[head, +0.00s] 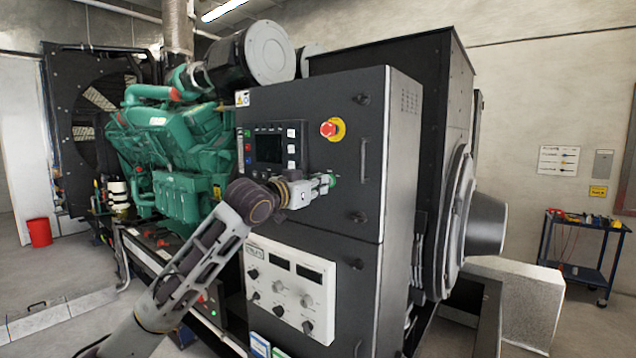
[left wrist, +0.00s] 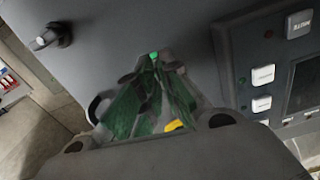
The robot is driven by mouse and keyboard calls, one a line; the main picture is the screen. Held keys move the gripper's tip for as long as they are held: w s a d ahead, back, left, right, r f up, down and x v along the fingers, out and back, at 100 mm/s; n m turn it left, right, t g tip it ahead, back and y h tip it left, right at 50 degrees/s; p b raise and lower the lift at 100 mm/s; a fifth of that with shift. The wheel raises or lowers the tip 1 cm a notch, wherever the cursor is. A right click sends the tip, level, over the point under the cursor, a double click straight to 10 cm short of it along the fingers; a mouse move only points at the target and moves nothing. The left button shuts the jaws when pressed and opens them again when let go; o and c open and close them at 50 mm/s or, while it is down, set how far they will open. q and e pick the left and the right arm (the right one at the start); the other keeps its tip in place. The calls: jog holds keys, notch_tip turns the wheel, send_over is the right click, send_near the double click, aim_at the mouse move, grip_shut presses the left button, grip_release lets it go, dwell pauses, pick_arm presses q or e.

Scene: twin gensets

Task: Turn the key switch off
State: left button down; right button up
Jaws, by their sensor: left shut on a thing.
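The black control cabinet (head: 345,130) stands in the middle of the head view. My left gripper (head: 328,181) reaches its front, below and right of the display, with its fingers pointing at the panel. In the left wrist view the fingers of my left gripper (left wrist: 155,68) converge and are shut on the key switch (left wrist: 153,56). Only a small green bit of the switch shows at the tips; the rest is hidden, so its turned position cannot be told. My right gripper is not in view.
A red emergency stop (head: 329,129) on a yellow ring sits above the gripper. The display panel (head: 270,148) with buttons is to its left, a white knob panel (head: 288,290) below. A door latch (head: 357,217) sticks out at right. A tool cart (head: 585,250) stands far right.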

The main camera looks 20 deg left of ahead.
pick_arm(q)
jog(key=shift+n, duration=0.6)
jog(key=c, duration=1.6)
grip_release()
jog(key=shift+s+a, duration=0.1)
jog(key=shift+s, duration=0.05)
jog(key=v, duration=1.1)
jog(key=shift+s, duration=0.3)
